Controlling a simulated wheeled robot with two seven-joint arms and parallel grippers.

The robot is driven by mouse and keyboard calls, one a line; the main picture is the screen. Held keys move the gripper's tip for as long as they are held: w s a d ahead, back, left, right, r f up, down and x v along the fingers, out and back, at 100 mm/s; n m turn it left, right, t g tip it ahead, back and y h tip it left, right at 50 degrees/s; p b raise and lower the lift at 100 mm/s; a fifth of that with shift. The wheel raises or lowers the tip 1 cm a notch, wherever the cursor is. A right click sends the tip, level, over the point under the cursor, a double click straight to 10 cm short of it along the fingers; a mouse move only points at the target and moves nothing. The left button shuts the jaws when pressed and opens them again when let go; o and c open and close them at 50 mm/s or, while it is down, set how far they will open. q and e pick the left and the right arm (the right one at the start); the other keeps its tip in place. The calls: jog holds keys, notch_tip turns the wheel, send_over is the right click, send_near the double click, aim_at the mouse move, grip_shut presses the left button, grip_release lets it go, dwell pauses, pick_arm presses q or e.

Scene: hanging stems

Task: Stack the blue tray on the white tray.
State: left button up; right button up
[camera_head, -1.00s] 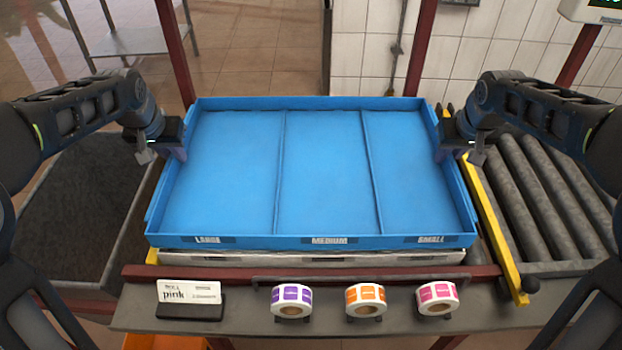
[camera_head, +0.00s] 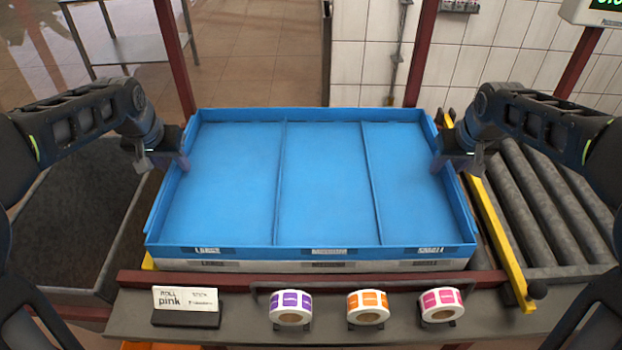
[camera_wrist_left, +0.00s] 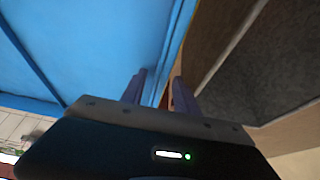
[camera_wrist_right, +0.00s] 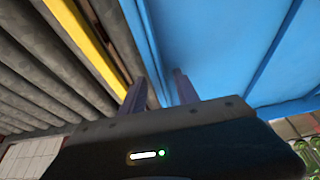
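The blue tray (camera_head: 322,241), with three sections, sits level on top of the white tray (camera_head: 330,265). Only the white tray's front strip shows below it; the rest is hidden. My left gripper (camera_head: 180,164) is at the blue tray's left wall. In the left wrist view its fingers (camera_wrist_left: 160,92) stand apart on either side of that wall, with a gap showing. My right gripper (camera_head: 440,165) is at the right wall. In the right wrist view its fingers (camera_wrist_right: 160,92) also stand apart around the wall.
A roller conveyor (camera_head: 555,210) with a yellow rail (camera_head: 497,240) lies at the right. A dark bin (camera_head: 75,220) is at the left. Label rolls (camera_head: 367,306) and a pink-label sign (camera_head: 186,300) line the front ledge. A red bar (camera_head: 230,279) runs along the front.

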pick_arm(q)
jog(key=v, duration=1.1)
jog(key=shift+s, duration=0.1)
pick_arm(e)
jog(key=v, duration=1.2)
jog(key=shift+s, duration=0.1)
